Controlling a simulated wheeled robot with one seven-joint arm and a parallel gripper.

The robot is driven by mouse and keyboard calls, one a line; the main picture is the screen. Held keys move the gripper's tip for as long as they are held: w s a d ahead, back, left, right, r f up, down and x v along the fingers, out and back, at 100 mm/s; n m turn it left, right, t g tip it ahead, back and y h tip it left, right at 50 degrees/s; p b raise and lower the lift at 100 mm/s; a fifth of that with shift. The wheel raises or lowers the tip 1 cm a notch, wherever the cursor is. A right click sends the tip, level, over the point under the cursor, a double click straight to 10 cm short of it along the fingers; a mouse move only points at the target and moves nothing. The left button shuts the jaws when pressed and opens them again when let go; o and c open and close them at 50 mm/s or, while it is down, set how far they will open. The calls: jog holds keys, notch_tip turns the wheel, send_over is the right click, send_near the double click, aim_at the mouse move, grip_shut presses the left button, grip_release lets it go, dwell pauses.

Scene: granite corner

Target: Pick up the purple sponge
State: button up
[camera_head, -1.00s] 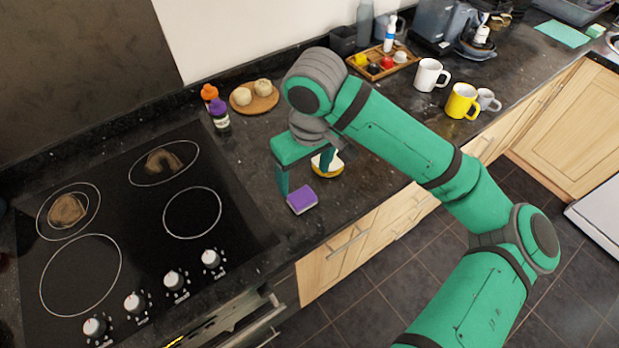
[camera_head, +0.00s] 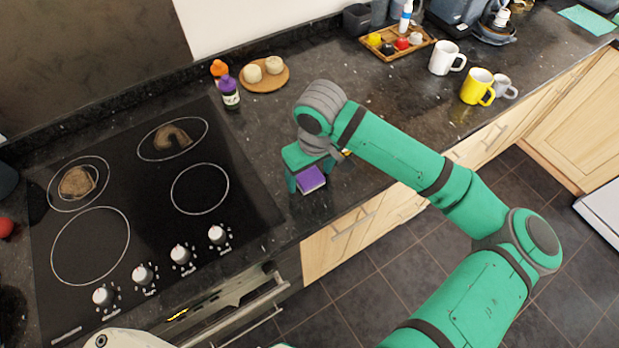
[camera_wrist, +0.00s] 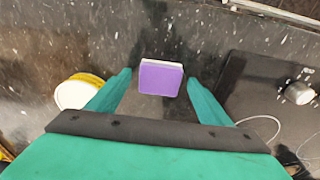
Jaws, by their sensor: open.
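The purple sponge (camera_head: 311,179), a small block with a pale layer, rests on the dark granite counter (camera_head: 345,190) between the stove and the counter's front edge. In the wrist view the sponge (camera_wrist: 160,78) lies centred between the two green fingers, near the level of their tips, with a gap on each side. My gripper (camera_head: 306,185) is open and points down over the sponge; its fingers also show in the wrist view (camera_wrist: 160,84). The head view shows one finger left of the sponge; the other is largely hidden.
A round yellow-and-white thing (camera_wrist: 78,92) stands close beside one finger in the wrist view. The black stove (camera_head: 140,200) with knobs is to the left. A purple-capped bottle (camera_head: 229,92) and a round board (camera_head: 270,78) stand behind. Mugs (camera_head: 478,87) are farther right.

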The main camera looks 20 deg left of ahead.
jog(key=shift+f, duration=0.1)
jog(key=c, duration=1.2)
jog(key=shift+r, duration=0.35)
notch_tip(320, 180, up, 2)
jog(key=shift+r, duration=0.15)
jog(key=s+d+r, duration=0.3)
jog(key=s+r, duration=0.7)
jog(key=s, duration=0.3)
jog(key=shift+s+d, duration=0.25)
jog(key=shift+d, duration=0.15)
